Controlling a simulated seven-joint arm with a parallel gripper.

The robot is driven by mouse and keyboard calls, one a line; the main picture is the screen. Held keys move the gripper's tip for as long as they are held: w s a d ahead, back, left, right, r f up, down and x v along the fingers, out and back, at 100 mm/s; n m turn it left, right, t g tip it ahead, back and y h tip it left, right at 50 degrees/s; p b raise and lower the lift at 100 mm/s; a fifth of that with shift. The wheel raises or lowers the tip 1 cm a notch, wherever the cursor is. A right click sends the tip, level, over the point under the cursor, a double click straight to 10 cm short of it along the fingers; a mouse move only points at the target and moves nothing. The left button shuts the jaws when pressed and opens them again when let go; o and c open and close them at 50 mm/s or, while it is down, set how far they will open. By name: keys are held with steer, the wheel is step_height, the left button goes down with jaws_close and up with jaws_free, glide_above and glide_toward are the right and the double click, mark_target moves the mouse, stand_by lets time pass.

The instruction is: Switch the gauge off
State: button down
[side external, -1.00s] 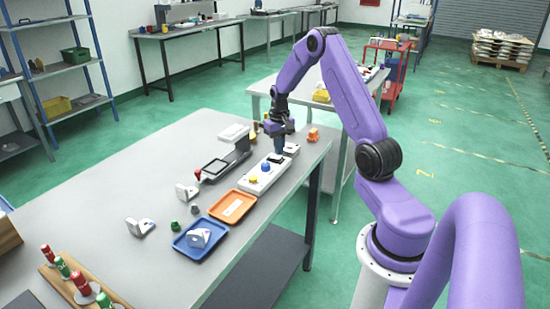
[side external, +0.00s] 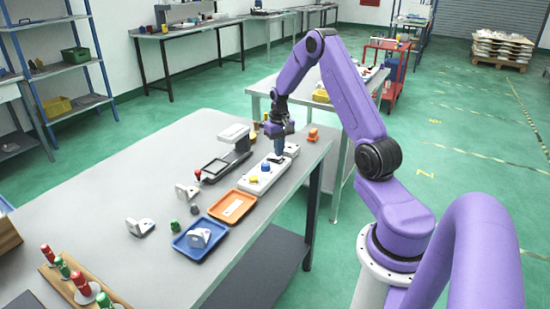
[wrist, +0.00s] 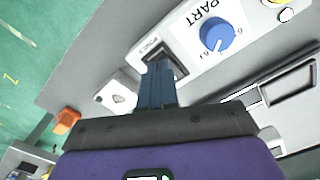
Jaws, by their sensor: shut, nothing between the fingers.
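The gauge's long white control panel (side external: 259,182) lies near the table's right edge. It carries a blue knob (side external: 266,167) and a yellow button (side external: 253,180). In the wrist view the blue knob (wrist: 217,37) sits beside the word PART, and a dark switch (wrist: 181,62) in a recess is at the panel's end. My gripper (side external: 279,151) points down over that end, shut and empty. In the wrist view its fingertips (wrist: 160,66) are at the switch and partly hide it. I cannot tell whether they touch it.
A grey and white stand with a dark plate (side external: 216,166) is left of the panel. An orange tray (side external: 248,211) and a blue tray (side external: 183,249) lie in front. An orange piece (side external: 312,135) is near the table's far right corner. White brackets (side external: 140,227) stand further left.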

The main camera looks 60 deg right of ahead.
steer(key=shift+f, duration=0.6)
stand_by(0.4)
steer(key=shift+r, duration=3.5)
